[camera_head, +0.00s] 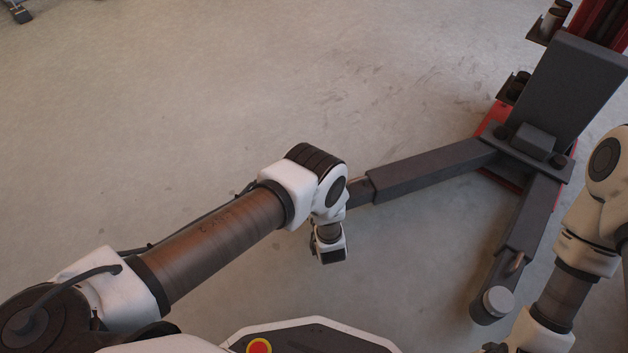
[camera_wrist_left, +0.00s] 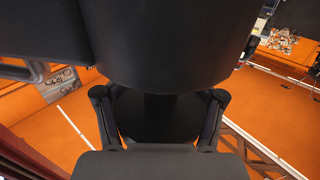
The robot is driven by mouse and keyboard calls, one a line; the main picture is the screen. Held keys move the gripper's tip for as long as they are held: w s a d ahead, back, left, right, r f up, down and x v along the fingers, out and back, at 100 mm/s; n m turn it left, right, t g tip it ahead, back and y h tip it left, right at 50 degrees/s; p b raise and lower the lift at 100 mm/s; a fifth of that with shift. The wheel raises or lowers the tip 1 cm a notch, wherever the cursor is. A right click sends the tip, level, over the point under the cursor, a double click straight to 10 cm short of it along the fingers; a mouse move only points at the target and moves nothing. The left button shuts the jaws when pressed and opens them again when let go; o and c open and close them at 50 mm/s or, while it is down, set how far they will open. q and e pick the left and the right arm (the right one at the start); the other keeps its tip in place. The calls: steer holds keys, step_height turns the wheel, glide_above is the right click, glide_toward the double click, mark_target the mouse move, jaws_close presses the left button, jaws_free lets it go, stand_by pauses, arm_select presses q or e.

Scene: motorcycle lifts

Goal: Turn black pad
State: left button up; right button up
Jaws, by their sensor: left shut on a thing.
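The lift's left arm (camera_head: 435,170) reaches toward my left wrist, and its end is hidden behind that wrist. In the left wrist view a large dark rounded part (camera_wrist_left: 165,45) fills the top middle, with a darker narrow piece (camera_wrist_left: 160,105) below it. I cannot tell for certain which of these is the black pad. My left gripper (camera_wrist_left: 160,122) is shut on the dark piece, its fingers on both sides; the contact itself is too dark to see. It is hidden in the head view. My right gripper is out of view.
The lift's dark post plate (camera_head: 575,90) and red base (camera_head: 497,118) stand at the upper right. A second lift arm (camera_head: 530,215) ends in a round grey pad (camera_head: 497,300) beside my right arm.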

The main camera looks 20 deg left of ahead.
arm_select(q)
steer(key=shift+f, duration=0.15)
steer(key=o, duration=1.1)
steer(key=shift+c, duration=0.2)
step_height(320, 180, up, 10)
